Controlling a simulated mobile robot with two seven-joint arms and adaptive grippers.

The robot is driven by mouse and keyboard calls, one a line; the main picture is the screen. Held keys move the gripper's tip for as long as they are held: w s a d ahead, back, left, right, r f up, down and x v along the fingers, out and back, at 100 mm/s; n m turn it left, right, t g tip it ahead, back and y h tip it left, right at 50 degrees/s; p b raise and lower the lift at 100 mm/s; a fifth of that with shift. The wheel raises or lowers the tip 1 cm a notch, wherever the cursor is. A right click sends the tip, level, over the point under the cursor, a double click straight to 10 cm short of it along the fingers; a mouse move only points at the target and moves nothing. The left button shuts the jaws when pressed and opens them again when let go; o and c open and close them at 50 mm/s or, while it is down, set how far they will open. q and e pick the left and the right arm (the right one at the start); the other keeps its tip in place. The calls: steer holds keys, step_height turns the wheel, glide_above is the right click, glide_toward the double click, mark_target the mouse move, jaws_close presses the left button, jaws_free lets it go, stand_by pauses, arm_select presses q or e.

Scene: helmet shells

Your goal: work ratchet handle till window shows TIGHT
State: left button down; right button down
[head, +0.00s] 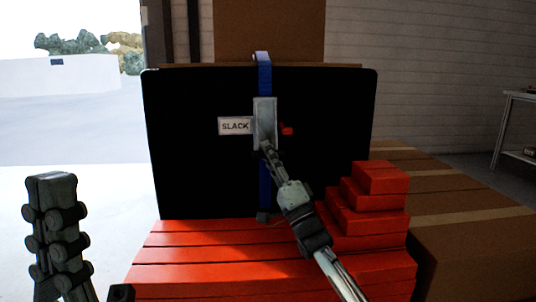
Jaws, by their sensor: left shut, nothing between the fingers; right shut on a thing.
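The ratchet (265,112) is a grey metal block on a vertical blue strap (265,80) that runs down a large black panel (200,170). The white window (235,126) at its left reads SLACK. A small red part (288,130) sticks out at its right. My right gripper (267,149) reaches up from the lower right and is shut on the ratchet handle at the block's lower end. The gripped part is mostly hidden by the fingers. My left gripper (51,183) is shut and empty, pointing up at the lower left, well away from the ratchet.
Red slabs (190,262) lie in front of the panel, and stepped red blocks (381,178) stand close to the right of my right arm. Cardboard boxes (470,240) fill the right side. A shelf (515,130) stands at far right. Space around my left gripper looks clear.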

steer(key=shift+f, duration=0.2)
steer(key=c, duration=1.5)
jaws_free()
steer(key=shift+o, duration=0.3)
steer(key=shift+r, duration=0.1)
steer(key=s+d+f, duration=0.2)
steer(key=s+d, duration=0.5)
steer(key=s, duration=0.5)
steer(key=shift+s+d, duration=0.15)
steer(key=shift+c, duration=0.6)
